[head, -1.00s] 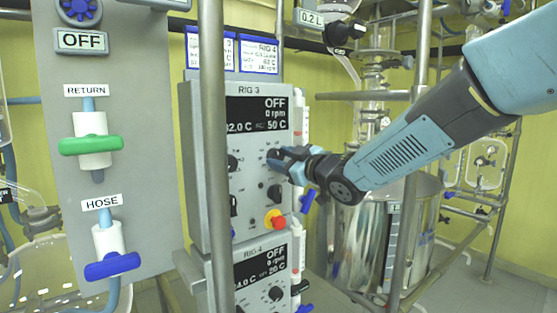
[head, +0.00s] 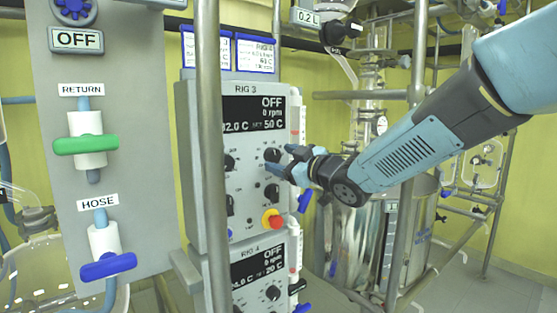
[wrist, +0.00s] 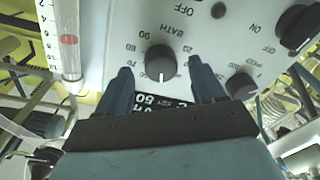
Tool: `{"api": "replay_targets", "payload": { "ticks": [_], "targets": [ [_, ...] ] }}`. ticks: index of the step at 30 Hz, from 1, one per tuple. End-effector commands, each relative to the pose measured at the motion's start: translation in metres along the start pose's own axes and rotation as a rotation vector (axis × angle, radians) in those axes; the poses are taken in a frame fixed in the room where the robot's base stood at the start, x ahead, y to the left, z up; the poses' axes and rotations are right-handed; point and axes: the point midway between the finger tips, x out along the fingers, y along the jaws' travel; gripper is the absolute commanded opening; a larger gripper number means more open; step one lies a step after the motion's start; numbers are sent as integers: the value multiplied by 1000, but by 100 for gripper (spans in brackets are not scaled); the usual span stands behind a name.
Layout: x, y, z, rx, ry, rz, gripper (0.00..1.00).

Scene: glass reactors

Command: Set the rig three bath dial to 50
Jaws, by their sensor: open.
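The rig three panel (head: 238,185) is a grey box labelled RIG 3. Its display (head: 254,114) reads OFF, 0 rpm, about 32.0 C and a set value of 50 C. The bath dial (head: 272,155) is a round black knob below the display. In the wrist view the bath dial (wrist: 160,62) has a white pointer mark and the label BATH beside it. My gripper (head: 282,160) is open at the panel. In the wrist view my gripper (wrist: 159,75) has one finger on each side of the dial, with visible gaps between.
A red and yellow stop button (head: 272,220) and other black knobs are lower on the panel. The rig four panel (head: 258,272) is below, reading 20 C. A vertical steel post (head: 211,150) stands in front of the panel's left side. A steel vessel (head: 370,235) stands right.

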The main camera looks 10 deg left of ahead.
Motion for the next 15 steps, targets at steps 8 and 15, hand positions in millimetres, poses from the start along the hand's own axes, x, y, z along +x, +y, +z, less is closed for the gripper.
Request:
{"api": "replay_targets", "payload": {
  "ticks": [8, 15],
  "targets": [
    [-53, 0, 0, -1, -2, 3, 68],
    [-95, 0, 2, 0, -2, 1, 68]
  ]
}}
